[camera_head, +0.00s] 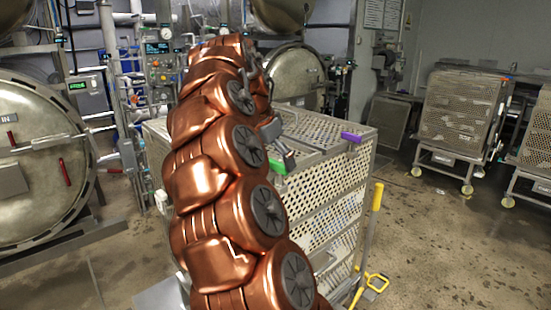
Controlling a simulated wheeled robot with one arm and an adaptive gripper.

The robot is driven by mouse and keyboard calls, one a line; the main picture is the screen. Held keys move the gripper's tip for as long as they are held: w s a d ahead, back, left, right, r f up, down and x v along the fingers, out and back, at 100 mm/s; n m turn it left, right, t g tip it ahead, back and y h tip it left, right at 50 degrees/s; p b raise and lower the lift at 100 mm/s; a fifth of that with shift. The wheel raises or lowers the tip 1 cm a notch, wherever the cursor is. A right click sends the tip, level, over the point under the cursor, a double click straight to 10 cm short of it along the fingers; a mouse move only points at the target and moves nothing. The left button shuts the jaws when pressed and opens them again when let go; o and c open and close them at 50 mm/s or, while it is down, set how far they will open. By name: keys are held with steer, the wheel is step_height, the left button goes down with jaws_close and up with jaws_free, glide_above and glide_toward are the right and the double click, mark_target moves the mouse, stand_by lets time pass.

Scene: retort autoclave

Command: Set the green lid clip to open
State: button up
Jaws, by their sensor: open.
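The green lid clip (277,166) sits at the near top edge of a perforated metal basket (325,195), just right of my copper arm. Only a small green part shows; the rest is hidden by my arm and gripper, so I cannot tell its setting. My gripper (285,158) is dark grey, open, and points down at the basket's lid (320,127) right beside the green clip. I cannot tell whether it touches the clip. A purple clip (351,137) sits at the lid's right corner.
A yellow-handled bar (376,197) stands at the basket's right side, with a yellow loop handle (377,282) near the floor. A round retort door (40,165) is at left. Wheeled baskets (460,115) stand at right. The floor (450,250) between is clear.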

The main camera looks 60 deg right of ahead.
steer(key=shift+c, duration=0.3)
steer(key=c, duration=1)
steer(key=shift+c, duration=0.2)
